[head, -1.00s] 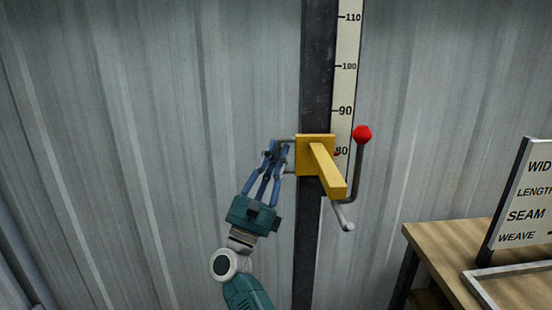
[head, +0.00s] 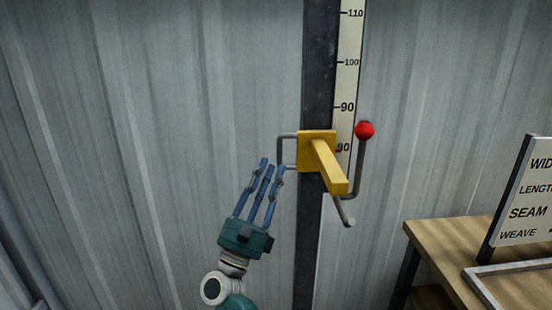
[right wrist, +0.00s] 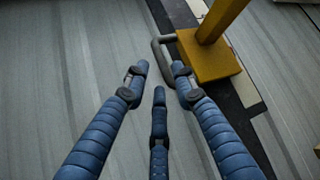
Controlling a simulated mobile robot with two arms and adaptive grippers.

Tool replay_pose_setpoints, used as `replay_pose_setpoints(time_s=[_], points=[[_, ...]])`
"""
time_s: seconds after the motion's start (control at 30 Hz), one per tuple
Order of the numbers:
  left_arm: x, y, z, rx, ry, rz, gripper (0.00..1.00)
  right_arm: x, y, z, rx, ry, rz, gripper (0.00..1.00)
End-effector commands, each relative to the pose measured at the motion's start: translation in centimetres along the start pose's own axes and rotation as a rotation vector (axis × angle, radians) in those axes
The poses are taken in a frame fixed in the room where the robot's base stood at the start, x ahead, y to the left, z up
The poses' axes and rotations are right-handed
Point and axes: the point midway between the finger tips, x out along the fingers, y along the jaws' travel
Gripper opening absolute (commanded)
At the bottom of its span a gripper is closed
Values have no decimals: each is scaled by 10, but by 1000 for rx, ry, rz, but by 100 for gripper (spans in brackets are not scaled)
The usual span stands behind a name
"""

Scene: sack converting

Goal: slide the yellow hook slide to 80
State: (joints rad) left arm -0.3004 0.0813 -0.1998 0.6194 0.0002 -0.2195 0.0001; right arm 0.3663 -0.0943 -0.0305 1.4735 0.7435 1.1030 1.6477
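The yellow hook slide (head: 316,150) sits on a dark upright rail, its arm sticking out toward me. A grey handle (head: 282,150) is on its left side, and a hook with a red ball (head: 364,130) is on its right. The slide is level with the 80 mark (head: 343,147) on the scale. My right gripper (head: 268,170) is open and empty, below and left of the handle, apart from it. In the right wrist view the open fingers (right wrist: 155,85) point toward the handle (right wrist: 160,55) and the slide (right wrist: 208,58). My left gripper is not in view.
The white scale strip (head: 350,40) runs beside the dark rail (head: 318,60), with marks up to 110 visible. A wooden table (head: 440,250) with a sign board (head: 525,195) and a tray stands at the right. Corrugated metal wall (head: 150,120) lies behind.

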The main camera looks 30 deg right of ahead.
Motion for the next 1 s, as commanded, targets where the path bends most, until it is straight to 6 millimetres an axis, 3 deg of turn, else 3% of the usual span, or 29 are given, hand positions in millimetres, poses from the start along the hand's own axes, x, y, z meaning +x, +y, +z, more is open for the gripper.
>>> replay_pose_setpoints(time_s=[0.1, 0.33, 1.0], points=[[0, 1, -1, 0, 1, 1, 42, -28, 1, -1, -1, 3, 3, 26], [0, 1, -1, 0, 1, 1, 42, -60, 0, -1, -1, 3, 1, 26], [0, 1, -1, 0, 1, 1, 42, -68, 1, -2, -7, 1, 6, 26]])
